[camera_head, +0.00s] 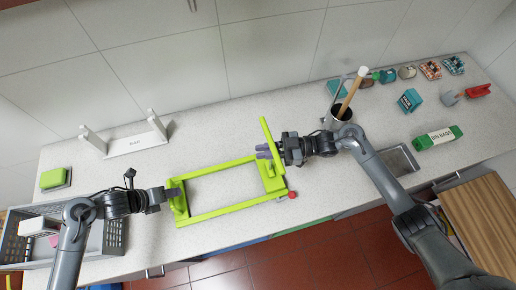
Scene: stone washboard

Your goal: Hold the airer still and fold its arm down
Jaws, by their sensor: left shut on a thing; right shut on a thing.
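The lime-green airer (228,211) is a rectangular frame lying on the pale speckled counter. My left gripper (173,193) is shut on the upright part at the left end of the airer. The airer's arm (266,133) is a lime-green bar that stands up at the right end of the frame, tilted. My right gripper (266,151) is shut on this arm, its fingers partly hiding the grip. A red knob (292,194) shows at the frame's lower right corner.
A white rack (133,144) and a green sponge (53,179) lie at the left. A grey crate (108,238) is under my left arm. The counter behind the airer is clear.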

